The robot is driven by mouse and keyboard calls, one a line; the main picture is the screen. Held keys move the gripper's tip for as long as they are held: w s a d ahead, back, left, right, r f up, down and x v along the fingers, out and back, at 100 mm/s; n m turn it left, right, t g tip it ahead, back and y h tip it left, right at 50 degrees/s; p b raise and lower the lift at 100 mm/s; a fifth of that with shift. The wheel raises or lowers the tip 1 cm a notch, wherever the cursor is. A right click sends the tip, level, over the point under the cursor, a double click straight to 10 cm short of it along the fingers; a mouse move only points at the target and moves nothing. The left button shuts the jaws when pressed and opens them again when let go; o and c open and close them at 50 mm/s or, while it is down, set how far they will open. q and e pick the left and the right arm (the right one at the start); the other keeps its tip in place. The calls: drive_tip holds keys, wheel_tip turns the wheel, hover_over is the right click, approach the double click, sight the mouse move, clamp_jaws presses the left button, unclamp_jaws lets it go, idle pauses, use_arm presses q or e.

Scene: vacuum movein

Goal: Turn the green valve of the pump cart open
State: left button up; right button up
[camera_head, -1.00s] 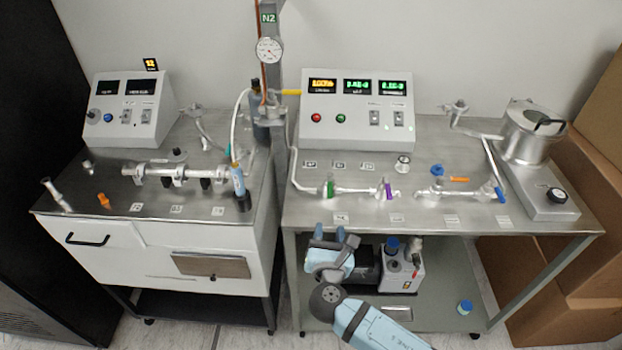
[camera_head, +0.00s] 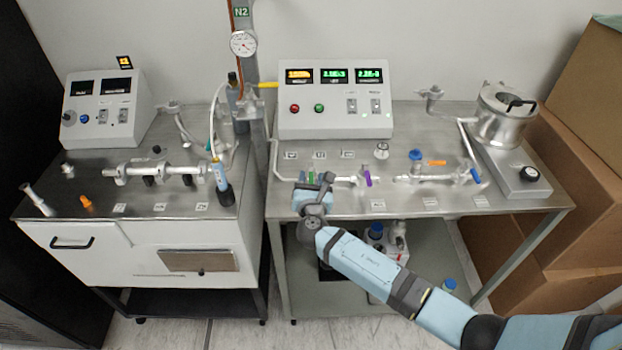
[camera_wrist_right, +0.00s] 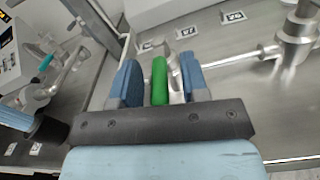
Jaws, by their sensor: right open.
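The green valve (camera_head: 311,178) sits on the metal line at the front left of the right-hand cart top. In the right wrist view the green valve handle (camera_wrist_right: 159,81) stands between the two blue fingers of my right gripper (camera_wrist_right: 158,84), with a gap on the right side. My right gripper (camera_head: 313,184) is open around the handle in the head view and partly hides it. A purple valve (camera_head: 368,179) is farther right on the same line. My left gripper is in neither view.
The pump cart (camera_head: 420,203) carries a display box (camera_head: 336,100), a blue valve (camera_head: 415,155) and a metal vessel (camera_head: 502,115). A post with a gauge (camera_head: 243,43) stands left of it. The left cart (camera_head: 95,207) holds another line. Cardboard boxes (camera_head: 560,175) stand at the right.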

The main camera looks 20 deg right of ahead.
clamp_jaws()
